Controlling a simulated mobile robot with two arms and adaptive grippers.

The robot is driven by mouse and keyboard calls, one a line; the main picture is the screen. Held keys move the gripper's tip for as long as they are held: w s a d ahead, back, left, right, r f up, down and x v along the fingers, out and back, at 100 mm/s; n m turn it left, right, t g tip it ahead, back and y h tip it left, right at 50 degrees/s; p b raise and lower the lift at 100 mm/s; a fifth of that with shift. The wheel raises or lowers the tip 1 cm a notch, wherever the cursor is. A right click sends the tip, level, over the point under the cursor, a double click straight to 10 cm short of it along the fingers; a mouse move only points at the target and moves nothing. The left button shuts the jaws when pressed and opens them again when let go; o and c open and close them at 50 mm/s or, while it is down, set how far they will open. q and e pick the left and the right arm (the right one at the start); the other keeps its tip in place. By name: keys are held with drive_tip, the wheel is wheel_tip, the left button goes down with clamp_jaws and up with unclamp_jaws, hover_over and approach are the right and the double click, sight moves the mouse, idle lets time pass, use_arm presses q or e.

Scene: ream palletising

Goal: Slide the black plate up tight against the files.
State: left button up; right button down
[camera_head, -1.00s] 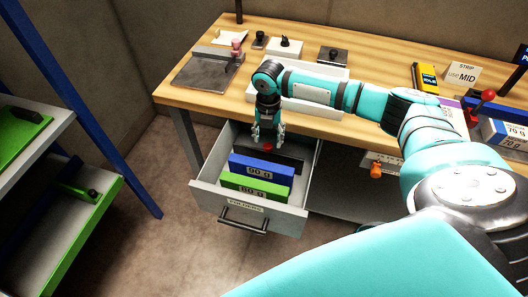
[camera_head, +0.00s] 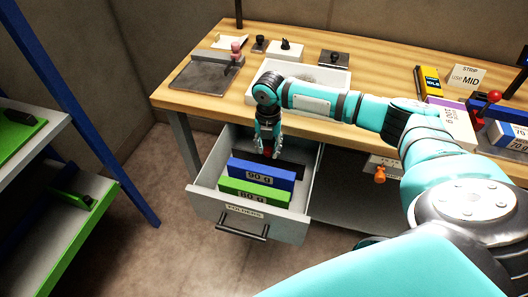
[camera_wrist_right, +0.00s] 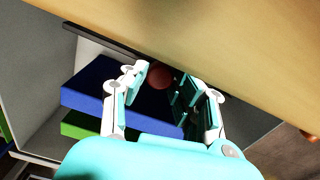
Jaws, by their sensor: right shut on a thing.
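The black plate (camera_head: 288,168) stands upright in the open drawer, behind the files, with a red knob (camera_head: 267,153) on top. A blue file (camera_head: 262,173) and a green file (camera_head: 254,192) stand in front of it. In the right wrist view the plate (camera_wrist_right: 92,40) shows as a dark bar, with a gap between it and the blue file (camera_wrist_right: 90,85). My right gripper (camera_head: 267,150) is shut on the red knob; the knob also shows between its fingers in the wrist view (camera_wrist_right: 160,77). My left gripper is not in view.
The drawer (camera_head: 205,205) stands open below the wooden table (camera_head: 180,100), whose edge is close above my right gripper. A white tray (camera_head: 345,90) sits on the table behind my arm. A shelf rack (camera_head: 60,215) is at the left.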

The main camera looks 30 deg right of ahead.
sight(265, 157)
idle(0.4)
drive_tip(key=shift+s+a+p, duration=1.35)
drive_tip(key=shift+a+p, duration=0.1)
drive_tip(key=shift+p, duration=0.3)
drive_tip(key=shift+s+a+p, duration=1.35)
drive_tip(key=shift+a+p, duration=0.1)
drive_tip(key=shift+a, duration=0.1)
drive_tip(key=shift+s+a+p, duration=1.3)
drive_tip(key=shift+a+p, duration=0.1)
drive_tip(key=shift+a, duration=0.15)
drive_tip(key=c, duration=0.7)
unclamp_jaws()
drive_tip(key=shift+f, duration=0.1)
drive_tip(key=shift+w, duration=0.1)
drive_tip(key=shift+r, duration=0.25)
wheel_tip(265, 157, up, 7)
drive_tip(key=p, duration=0.7)
drive_tip(key=shift+f, duration=0.15)
